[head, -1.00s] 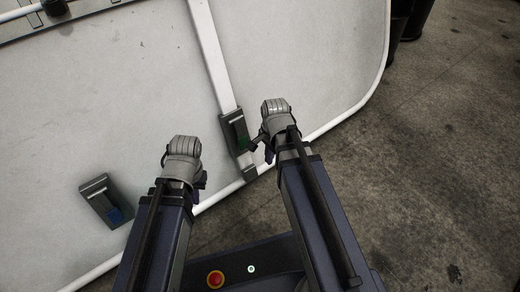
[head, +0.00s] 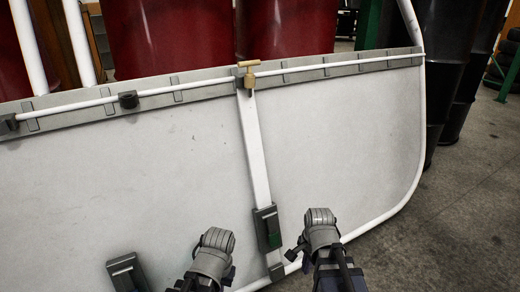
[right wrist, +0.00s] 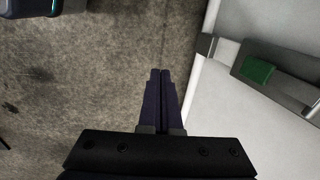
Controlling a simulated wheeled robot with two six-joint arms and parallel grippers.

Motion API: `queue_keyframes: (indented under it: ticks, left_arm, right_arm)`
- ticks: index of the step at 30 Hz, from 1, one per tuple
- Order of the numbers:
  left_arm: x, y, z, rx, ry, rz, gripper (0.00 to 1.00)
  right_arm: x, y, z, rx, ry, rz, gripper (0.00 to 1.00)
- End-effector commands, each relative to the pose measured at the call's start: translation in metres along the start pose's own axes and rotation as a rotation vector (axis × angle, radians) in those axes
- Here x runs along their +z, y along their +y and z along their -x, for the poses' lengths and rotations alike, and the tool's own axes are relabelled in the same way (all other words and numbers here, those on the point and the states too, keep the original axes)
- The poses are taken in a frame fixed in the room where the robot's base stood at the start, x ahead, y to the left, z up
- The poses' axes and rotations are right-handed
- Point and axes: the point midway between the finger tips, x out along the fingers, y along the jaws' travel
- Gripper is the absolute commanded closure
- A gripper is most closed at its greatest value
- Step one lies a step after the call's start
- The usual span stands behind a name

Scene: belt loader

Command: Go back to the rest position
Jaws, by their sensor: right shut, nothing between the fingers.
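My right gripper (head: 294,253) is at the lower right of centre in the head view, beside the lower edge of the white panel. In the right wrist view its two dark fingers (right wrist: 160,73) lie together, shut and empty, with concrete floor behind them. My left gripper (head: 229,276) is at the bottom of the head view, beside its grey wrist. Its fingers are mostly hidden, so I cannot tell whether they are open or shut. Both arms come up from the bottom edge, side by side and apart.
A large white panel (head: 340,140) with a white tube rim fills the middle. A grey box with a green part (head: 268,228) sits on its centre strip, close to my right gripper. Another grey box (head: 127,272) is lower left. Red drums (head: 285,30) stand behind; open floor (head: 460,215) lies right.

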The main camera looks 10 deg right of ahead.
Motion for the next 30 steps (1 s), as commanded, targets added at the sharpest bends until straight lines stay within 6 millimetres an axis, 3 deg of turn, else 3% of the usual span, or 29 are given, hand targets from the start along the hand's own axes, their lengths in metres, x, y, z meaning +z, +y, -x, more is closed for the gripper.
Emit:
queue_keyframes:
  ticks: [5,12,20,30]
  left_arm:
    - [0.002,-0.005,0.045,0.0,-0.001,-0.003,1.0]
    - [0.007,-0.012,0.121,-0.002,-0.004,-0.009,1.0]
    - [0.01,-0.019,0.182,-0.003,-0.006,-0.014,1.0]
    - [0.015,-0.028,0.274,-0.001,-0.007,-0.01,1.0]
  right_arm:
    - [0.031,-0.009,0.044,0.028,0.003,0.268,1.0]
    - [0.1,-0.018,0.12,0.104,0.0,0.937,1.0]
    - [0.157,-0.017,0.183,0.177,-0.02,1.526,1.0]
    - [0.155,-0.023,0.276,0.178,-0.023,1.53,1.0]
